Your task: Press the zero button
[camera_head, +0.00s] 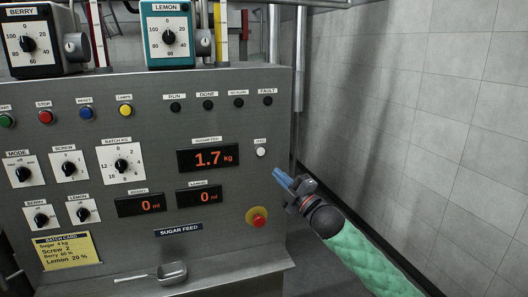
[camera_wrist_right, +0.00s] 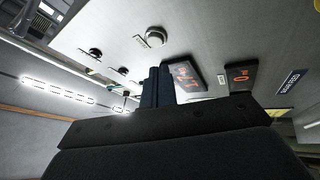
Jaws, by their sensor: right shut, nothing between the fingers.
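The zero button (camera_head: 261,152) is a small round white button on the grey control panel, under a small white label. It is right of the sugar feed display (camera_head: 208,159), which reads 1.7 kg. In the right wrist view, a round pale button with a metal rim (camera_wrist_right: 155,37) shows just beyond my fingertips. My right gripper (camera_head: 277,173) is shut and empty, with blue fingertips pointing up-left at the panel. The tips appear just below and right of the button, with a visible gap; the depth left to the panel is unclear. My left gripper is not in view.
A red emergency-stop button on a yellow base (camera_head: 257,218) sits below the zero button. Indicator lamps (camera_head: 209,104) line the panel above. Dials (camera_head: 122,164) and coloured buttons (camera_head: 85,113) are at left. A metal scoop (camera_head: 170,272) lies on the ledge. Right of the panel is open.

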